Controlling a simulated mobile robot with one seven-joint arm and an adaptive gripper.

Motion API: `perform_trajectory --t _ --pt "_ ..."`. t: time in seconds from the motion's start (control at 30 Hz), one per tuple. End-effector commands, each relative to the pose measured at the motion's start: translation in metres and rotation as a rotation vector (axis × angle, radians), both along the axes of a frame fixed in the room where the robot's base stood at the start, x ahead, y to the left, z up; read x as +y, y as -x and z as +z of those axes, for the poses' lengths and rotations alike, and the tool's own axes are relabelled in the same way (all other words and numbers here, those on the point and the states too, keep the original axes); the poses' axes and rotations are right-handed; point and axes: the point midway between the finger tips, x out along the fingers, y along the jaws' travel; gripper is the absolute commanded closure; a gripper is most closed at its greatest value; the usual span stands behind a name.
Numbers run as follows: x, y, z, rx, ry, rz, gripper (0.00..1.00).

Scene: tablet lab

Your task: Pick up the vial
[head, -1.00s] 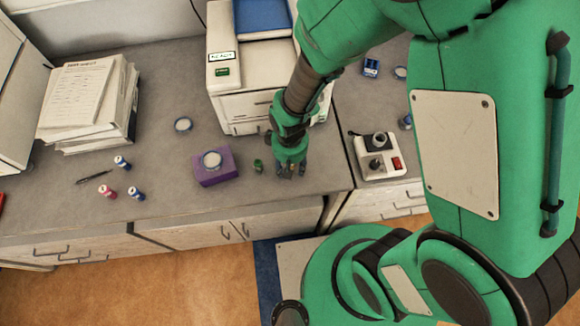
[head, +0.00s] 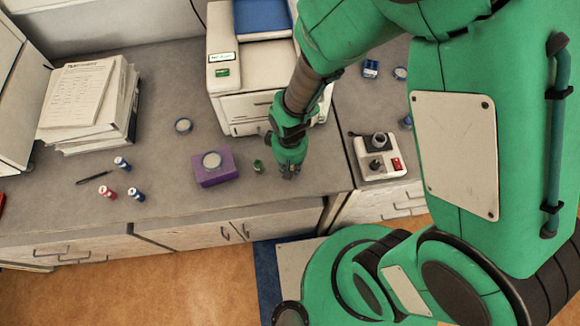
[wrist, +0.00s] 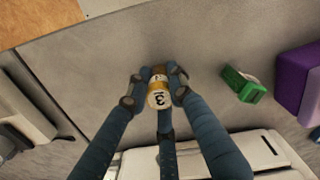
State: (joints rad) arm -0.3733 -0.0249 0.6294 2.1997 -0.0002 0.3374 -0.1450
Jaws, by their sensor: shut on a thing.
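My gripper (head: 290,171) is low over the worktop, in front of the white machine. In the wrist view its fingers (wrist: 157,88) are closed around a small vial (wrist: 158,97) with a white top marked 3 and a yellow-amber band. The fingers cover the vial's sides, and I cannot tell whether its base touches the worktop. In the head view the gripper hides most of it.
A small green item (head: 258,166) stands just left of my gripper, with a purple block (head: 214,177) bearing a dish beyond it. Blue-capped (head: 122,163) and red (head: 107,192) vials stand further left. The white machine (head: 262,110) is close behind.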

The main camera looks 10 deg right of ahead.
Motion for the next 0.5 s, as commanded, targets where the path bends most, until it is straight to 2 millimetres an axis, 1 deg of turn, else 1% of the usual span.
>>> perform_trajectory --t 0.17,0.27,0.37,0.5 --pt "0.0 0.0 0.003 -0.001 0.0 0.0 1.0" --pt "0.0 0.0 0.009 -0.001 0.0 0.0 1.0" --pt "0.0 -0.001 0.018 -0.003 -0.001 0.0 1.0" --pt "0.0 -0.001 0.037 -0.003 -0.001 0.0 1.0"
